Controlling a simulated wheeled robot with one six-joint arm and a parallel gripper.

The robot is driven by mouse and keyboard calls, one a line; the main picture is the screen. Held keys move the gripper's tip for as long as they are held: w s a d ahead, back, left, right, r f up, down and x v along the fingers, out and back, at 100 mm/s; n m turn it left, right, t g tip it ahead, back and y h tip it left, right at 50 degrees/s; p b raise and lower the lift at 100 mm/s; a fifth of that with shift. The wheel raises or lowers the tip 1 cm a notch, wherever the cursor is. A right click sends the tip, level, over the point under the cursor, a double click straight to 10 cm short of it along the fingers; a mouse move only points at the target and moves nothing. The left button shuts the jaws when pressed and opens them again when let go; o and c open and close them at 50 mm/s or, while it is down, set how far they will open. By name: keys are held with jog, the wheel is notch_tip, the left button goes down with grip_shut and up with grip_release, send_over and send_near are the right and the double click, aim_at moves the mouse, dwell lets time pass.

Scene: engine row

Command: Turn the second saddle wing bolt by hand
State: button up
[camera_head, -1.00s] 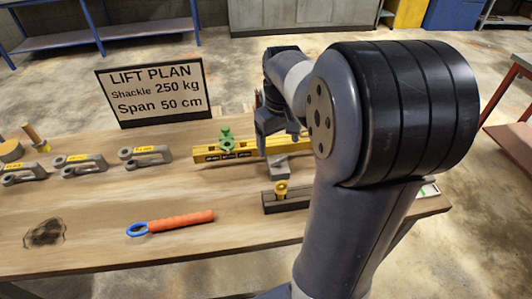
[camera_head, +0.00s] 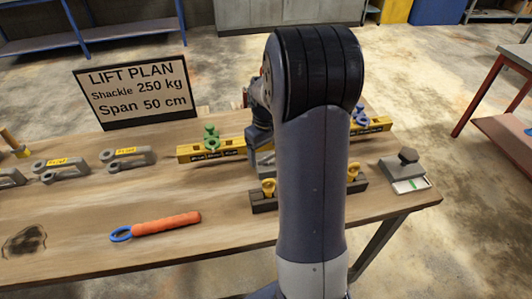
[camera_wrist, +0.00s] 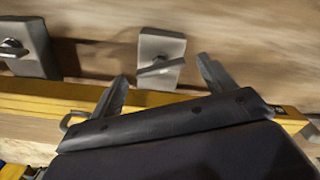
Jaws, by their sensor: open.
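In the wrist view, a grey saddle plate (camera_wrist: 172,45) carries a silver wing bolt (camera_wrist: 160,66), its wing slanting slightly. Another grey saddle with a wing bolt (camera_wrist: 14,46) is at the upper left. I cannot tell which is the second saddle. My gripper (camera_wrist: 162,69) is open and empty, its two fingers apart on either side of the middle wing bolt in the picture; contact is not visible. In the head view, my arm hides most of the gripper and the wing bolts; part of a grey block (camera_head: 264,170) shows beside the arm.
A dark rail (camera_head: 263,203) with yellow eye bolts lies in front. An orange-handled tool (camera_head: 165,224), grey shackles (camera_head: 126,158) and a LIFT PLAN sign (camera_head: 135,92) are left. A knobbed grey block (camera_head: 402,172) stands right.

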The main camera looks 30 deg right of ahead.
jog(key=shift+f, duration=0.55)
jog(key=c, duration=1)
jog(key=shift+r+m, duration=0.1)
jog(key=shift+m, duration=2.4)
jog(key=o, duration=1)
